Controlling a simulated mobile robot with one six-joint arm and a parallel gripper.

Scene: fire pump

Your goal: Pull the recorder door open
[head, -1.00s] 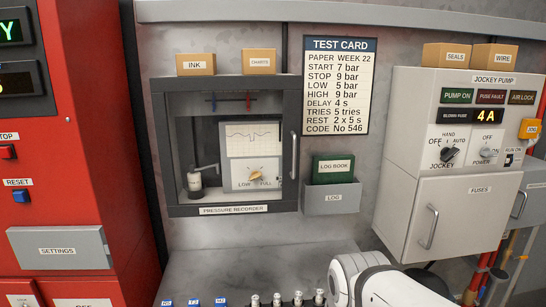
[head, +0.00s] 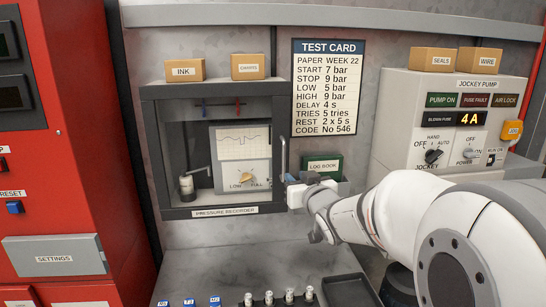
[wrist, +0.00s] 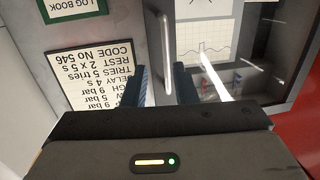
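The pressure recorder (head: 165,150) is a grey wall box with a glazed door that looks shut. Its upright bar handle (head: 283,156) is on the door's right side. My gripper (head: 291,186) is at the lower end of the handle in the head view, coming in from the right. In the wrist view the handle (wrist: 165,45) runs between the two dark blue fingers of my gripper (wrist: 162,78), with gaps on both sides. The fingers are apart. Whether either finger touches the handle is not clear.
The green log book (head: 322,164) in its grey holder is close behind my gripper. INK (head: 185,70) and CHARTS (head: 248,66) boxes stand on the recorder. The jockey pump panel (head: 460,130) is to the right. Several small fuses (head: 269,298) stand on the bench below.

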